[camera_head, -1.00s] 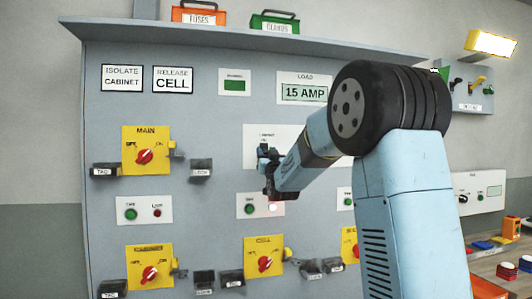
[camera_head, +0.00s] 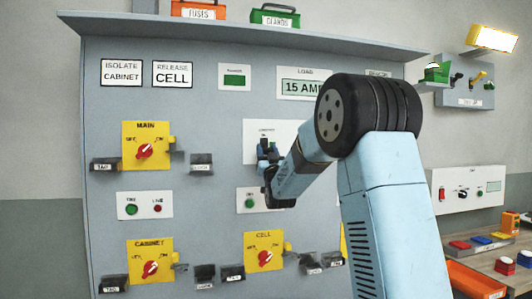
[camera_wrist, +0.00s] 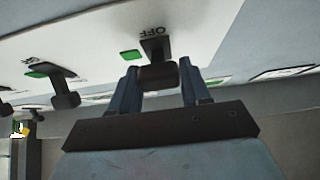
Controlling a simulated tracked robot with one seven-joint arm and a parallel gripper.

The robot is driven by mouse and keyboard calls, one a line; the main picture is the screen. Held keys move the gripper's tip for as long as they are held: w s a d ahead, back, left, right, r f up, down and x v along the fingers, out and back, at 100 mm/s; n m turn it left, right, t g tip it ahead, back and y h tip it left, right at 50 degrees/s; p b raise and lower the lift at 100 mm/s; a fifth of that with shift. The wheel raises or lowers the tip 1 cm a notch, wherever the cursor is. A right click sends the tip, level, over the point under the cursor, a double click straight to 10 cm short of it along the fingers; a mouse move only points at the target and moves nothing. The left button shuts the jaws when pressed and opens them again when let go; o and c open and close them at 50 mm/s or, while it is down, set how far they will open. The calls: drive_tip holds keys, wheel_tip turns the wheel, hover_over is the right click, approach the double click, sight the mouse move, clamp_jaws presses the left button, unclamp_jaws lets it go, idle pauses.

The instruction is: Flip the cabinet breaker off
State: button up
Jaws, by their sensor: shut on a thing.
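A white breaker plate (camera_head: 253,128) is on the grey panel, partly hidden by my arm. My gripper (camera_head: 268,152) is at this plate, left of my forearm. In the wrist view, my gripper (camera_wrist: 160,92) has its two blue fingers either side of a black breaker lever (camera_wrist: 158,76) and is shut on it. The word OFF shows upside down at the lever's base, with a green marker (camera_wrist: 132,55) beside it. Another black lever (camera_wrist: 64,90) stands to the left with its own green marker. I cannot read which breaker is the cabinet one.
Yellow rotary switches MAIN (camera_head: 146,126), CABINET (camera_head: 150,243) and CELL (camera_head: 264,236) have red knobs. Black tag and lock holders (camera_head: 203,164) stick out from the panel. A shelf (camera_head: 225,25) overhangs the top. An orange bin (camera_head: 470,282) sits on the bench at right.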

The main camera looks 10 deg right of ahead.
drive_tip(key=o, duration=1)
drive_tip(key=shift+f, duration=0.1)
drive_tip(key=v, duration=1.3)
drive_tip(key=shift+s+f, duration=0.25)
drive_tip(key=shift+f, duration=0.05)
drive_tip(key=s+f+g, duration=0.4)
drive_tip(key=s+g, duration=0.2)
drive_tip(key=s, duration=0.6)
drive_tip(key=s+f+g, duration=0.5)
drive_tip(key=s+g, duration=0.2)
drive_tip(key=s, duration=0.6)
drive_tip(key=s+f+g, duration=0.4)
drive_tip(key=s+g, duration=0.3)
drive_tip(key=s, duration=0.6)
drive_tip(key=shift+s+a+f, duration=0.1)
drive_tip(key=shift+a+f, duration=0.05)
drive_tip(key=shift+f, duration=0.2)
